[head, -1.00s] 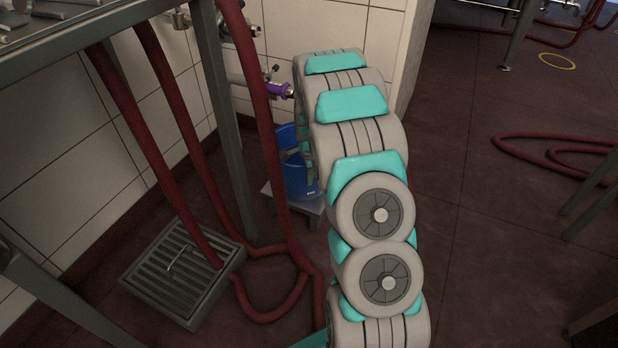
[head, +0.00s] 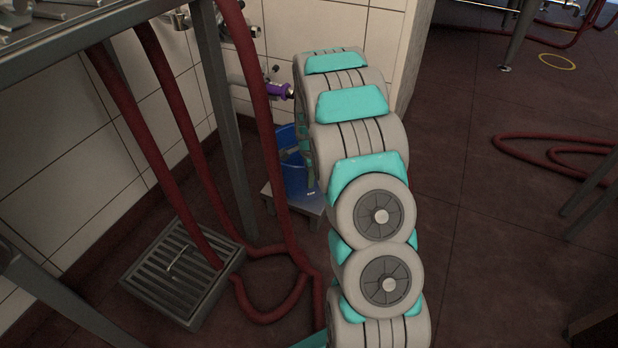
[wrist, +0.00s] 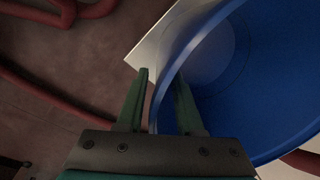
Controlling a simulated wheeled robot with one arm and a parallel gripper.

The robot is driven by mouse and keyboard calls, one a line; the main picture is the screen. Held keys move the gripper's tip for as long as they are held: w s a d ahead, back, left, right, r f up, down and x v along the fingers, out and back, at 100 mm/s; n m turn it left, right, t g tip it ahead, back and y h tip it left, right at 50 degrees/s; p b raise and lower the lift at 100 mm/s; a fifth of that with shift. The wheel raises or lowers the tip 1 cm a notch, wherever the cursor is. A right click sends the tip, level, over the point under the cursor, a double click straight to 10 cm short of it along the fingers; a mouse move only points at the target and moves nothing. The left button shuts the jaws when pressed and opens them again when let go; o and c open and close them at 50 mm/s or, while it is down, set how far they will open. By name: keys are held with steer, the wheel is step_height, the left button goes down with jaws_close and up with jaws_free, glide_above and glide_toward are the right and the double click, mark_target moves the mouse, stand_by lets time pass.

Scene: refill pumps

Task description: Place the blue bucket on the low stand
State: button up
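The blue bucket (head: 293,178) stands on the low stand (head: 312,211), partly hidden behind my arm in the head view. In the wrist view the bucket (wrist: 275,85) fills the right side, its open mouth facing the camera. A pale corner of the stand (wrist: 146,54) shows beside it. My gripper (wrist: 162,74) straddles the bucket wall, one green finger outside and the other inside. A thin gap shows between the outer finger and the wall, so the gripper looks open. In the head view my gripper is mostly hidden by my arm.
A red hose (head: 268,110) hangs just left of the bucket and loops on the floor. A purple-handled valve (head: 279,90) sticks out from the tiled wall above the bucket. A floor drain grate (head: 180,275) lies to the left. Open floor (head: 480,240) is at the right.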

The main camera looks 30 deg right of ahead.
step_height(320, 180, up, 11)
steer(key=s, duration=0.1)
steer(key=s+a+r+n, duration=0.5)
steer(key=s+a+r, duration=0.2)
steer(key=s, duration=0.2)
steer(key=s+a+r+n+g, duration=0.1)
steer(key=s+n, duration=0.4)
steer(key=s, duration=0.5)
steer(key=s+a+r+n+g, duration=0.1)
steer(key=s+a+r+n, duration=0.2)
steer(key=s, duration=0.8)
steer(key=s+a+r+n+g, duration=0.1)
steer(key=s+a+r+n, duration=0.1)
steer(key=s+a+n, duration=0.5)
steer(key=s, duration=0.4)
steer(key=shift+a+p, duration=0.25)
steer(key=shift+p, duration=0.15)
